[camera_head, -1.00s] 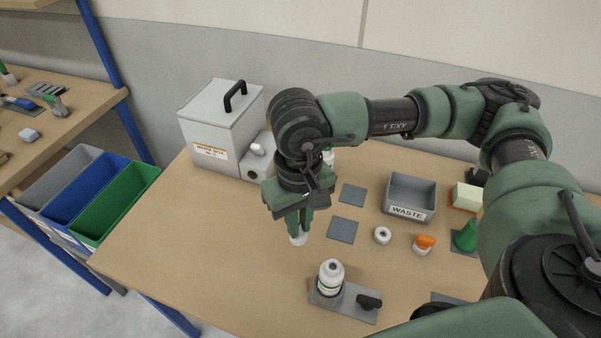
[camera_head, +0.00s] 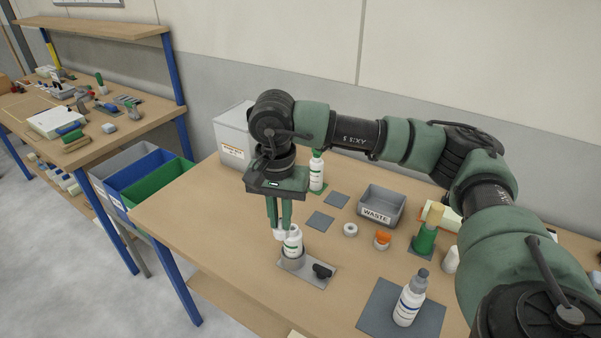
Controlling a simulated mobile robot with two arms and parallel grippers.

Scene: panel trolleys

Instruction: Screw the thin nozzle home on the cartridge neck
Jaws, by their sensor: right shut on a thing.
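The white cartridge (camera_head: 294,244) with a green-marked label stands upright in a grey holder (camera_head: 292,262) on a plate with a black knob. My right gripper (camera_head: 279,230) points down, its green fingers shut on a small white piece (camera_head: 280,235), seemingly the nozzle, mostly covered by the fingertips. The piece is right at the cartridge's top left in this view. I cannot tell whether it sits on the neck or is behind it. The left gripper is not in view.
A grey-capped bottle (camera_head: 408,306) stands on a dark mat at front right. A green-capped bottle (camera_head: 317,172) is behind. Bare table lies left.

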